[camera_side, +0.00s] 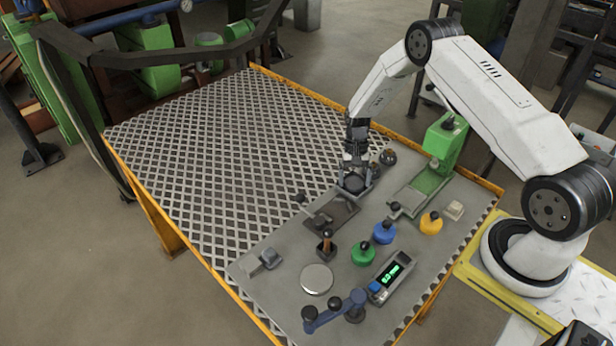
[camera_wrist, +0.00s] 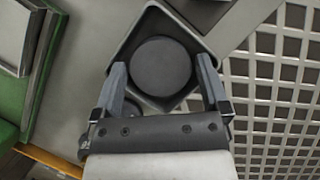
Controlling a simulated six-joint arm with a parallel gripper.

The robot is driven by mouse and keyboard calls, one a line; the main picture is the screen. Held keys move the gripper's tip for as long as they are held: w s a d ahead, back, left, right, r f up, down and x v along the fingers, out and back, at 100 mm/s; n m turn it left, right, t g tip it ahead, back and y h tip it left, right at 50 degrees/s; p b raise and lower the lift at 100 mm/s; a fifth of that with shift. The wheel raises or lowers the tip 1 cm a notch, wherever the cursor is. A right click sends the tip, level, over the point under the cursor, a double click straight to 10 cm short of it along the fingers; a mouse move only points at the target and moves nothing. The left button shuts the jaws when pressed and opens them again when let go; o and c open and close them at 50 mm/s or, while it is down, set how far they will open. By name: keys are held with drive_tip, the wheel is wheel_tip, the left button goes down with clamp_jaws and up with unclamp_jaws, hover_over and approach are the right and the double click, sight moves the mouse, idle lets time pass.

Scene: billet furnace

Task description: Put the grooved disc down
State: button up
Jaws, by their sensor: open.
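The grooved disc (camera_wrist: 162,66) is a dark grey round piece seen from above in the wrist view. It lies inside a dark square tray (camera_wrist: 160,104) with raised walls. My gripper (camera_wrist: 162,78) is open, with one finger on each side of the disc; small gaps seem to show between the fingers and the disc. In the side view my gripper (camera_side: 355,168) points down over the disc (camera_side: 354,183) at the tray's spot on the grey plate. The disc's groove is not visible from these angles.
A grey plate (camera_side: 285,237) on the mesh table holds a green knob (camera_side: 362,254), blue knob (camera_side: 384,233), yellow knob (camera_side: 431,223), silver round plate (camera_side: 317,279), digital readout (camera_side: 390,277) and blue lever (camera_side: 336,311). A green stand (camera_side: 445,142) is right of my gripper. The mesh at left (camera_side: 225,150) is clear.

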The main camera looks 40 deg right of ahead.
drive_tip(key=v, duration=1.2)
drive_tip(key=shift+r, duration=0.1)
idle(0.4)
drive_tip(key=s+a+r+n+t+h, duration=0.3)
drive_tip(key=s+a+r+n, duration=0.25)
drive_tip(key=a+r, duration=0.4)
drive_tip(key=s+a+r+n+t, duration=0.1)
drive_tip(key=s+a, duration=0.2)
drive_tip(key=s, duration=0.3)
drive_tip(key=s+a+n+t, duration=0.1)
drive_tip(key=s+a+n, duration=0.1)
drive_tip(key=s+a, duration=0.2)
drive_tip(key=shift+s+a+r+t, duration=0.2)
drive_tip(key=shift+s+r+t, duration=0.2)
drive_tip(key=shift+s, duration=0.85)
drive_tip(key=shift+n, duration=0.25)
